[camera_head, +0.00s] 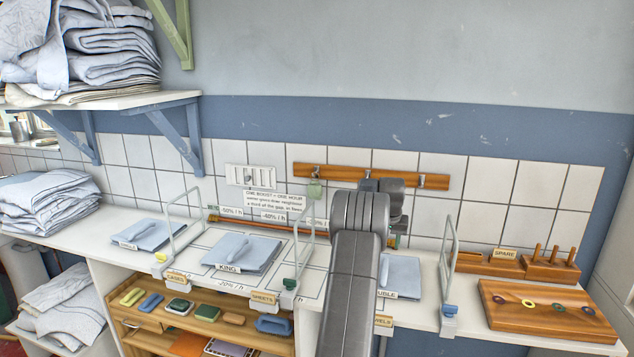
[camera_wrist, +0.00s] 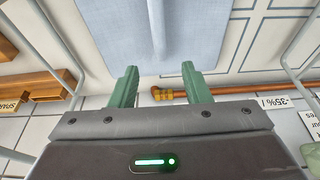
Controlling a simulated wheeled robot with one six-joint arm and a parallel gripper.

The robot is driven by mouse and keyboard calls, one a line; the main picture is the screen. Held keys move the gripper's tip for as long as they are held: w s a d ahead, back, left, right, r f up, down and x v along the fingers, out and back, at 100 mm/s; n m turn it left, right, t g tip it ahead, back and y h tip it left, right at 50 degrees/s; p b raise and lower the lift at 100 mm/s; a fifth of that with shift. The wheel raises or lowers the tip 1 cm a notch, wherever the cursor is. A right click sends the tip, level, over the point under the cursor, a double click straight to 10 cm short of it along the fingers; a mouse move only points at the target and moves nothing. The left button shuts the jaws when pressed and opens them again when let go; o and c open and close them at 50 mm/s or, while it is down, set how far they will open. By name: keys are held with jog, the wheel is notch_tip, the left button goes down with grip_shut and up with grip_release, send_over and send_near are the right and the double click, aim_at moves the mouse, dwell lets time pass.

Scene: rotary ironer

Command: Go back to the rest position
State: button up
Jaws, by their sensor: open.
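My gripper (camera_wrist: 165,88) is open in the wrist view. Its two green fingers stand apart, with nothing held between them. Its fingertips point toward a folded blue-grey cloth (camera_wrist: 150,40) with a pale handle-like strip on it. I cannot tell the gap between them. A cloth tagged "DOUBLE" (camera_head: 401,278) is partly hidden behind the arm. A cloth tagged "KING" (camera_head: 242,252) lies left of the arm.
Thin metal frames (camera_head: 448,262) stand up from the counter beside the cloths. A wooden board (camera_head: 547,312) with coloured rings and a peg block (camera_head: 550,267) are at the right. A wooden rail (camera_head: 436,182) is on the wall. Shelves with folded linen (camera_head: 112,55) stand left.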

jog(key=p+x, duration=0.3)
jog(key=x, duration=0.7)
jog(key=p+v, duration=0.2)
jog(key=v, duration=0.5)
jog(key=shift+s+a+f, duration=0.15)
jog(key=shift+s+f, duration=0.2)
jog(key=shift+s, duration=0.1)
jog(key=s+a+b, duration=0.3)
jog(key=s+b, duration=0.1)
jog(key=s, duration=0.7)
jog(key=shift+b, duration=0.4)
jog(key=shift+s, duration=0.1)
